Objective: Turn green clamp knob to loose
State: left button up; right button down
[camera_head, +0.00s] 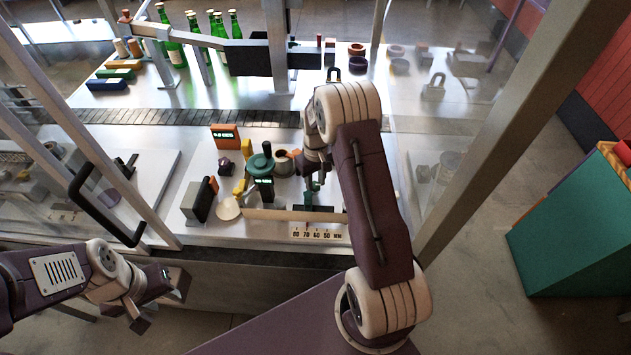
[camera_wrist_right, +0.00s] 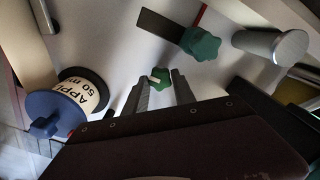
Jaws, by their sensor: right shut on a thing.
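The green clamp knob (camera_wrist_right: 160,78) shows in the right wrist view, a small lobed knob with a pale mark on it. It sits between the two fingertips of my right gripper (camera_wrist_right: 159,88), which is shut on it. In the head view my right gripper (camera_head: 312,192) reaches down over the bench, and the arm hides most of what is under it. A second, larger green knob (camera_wrist_right: 200,43) on a dark bar is beyond the fingers. My left gripper (camera_head: 160,302) is open and empty, in front of the bench at lower left.
A measuring scale (camera_head: 317,232) lies at the bench front. A green-topped post (camera_head: 260,163) stands left of my right gripper. A blue-knobbed spool (camera_wrist_right: 45,126) is at left in the wrist view. Green bottles (camera_head: 216,35) stand at the back. Enclosure posts (camera_head: 490,125) flank the bench.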

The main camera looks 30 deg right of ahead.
aim_at(315, 184)
jog(key=shift+w+r, duration=0.1)
jog(key=shift+w, duration=0.05)
jog(key=c, duration=1)
grip_release()
jog(key=shift+c, duration=0.2)
jog(key=shift+r, duration=0.35)
notch_tip(315, 184, up, 8)
jog(key=b, duration=0.2)
jog(key=shift+r, duration=0.15)
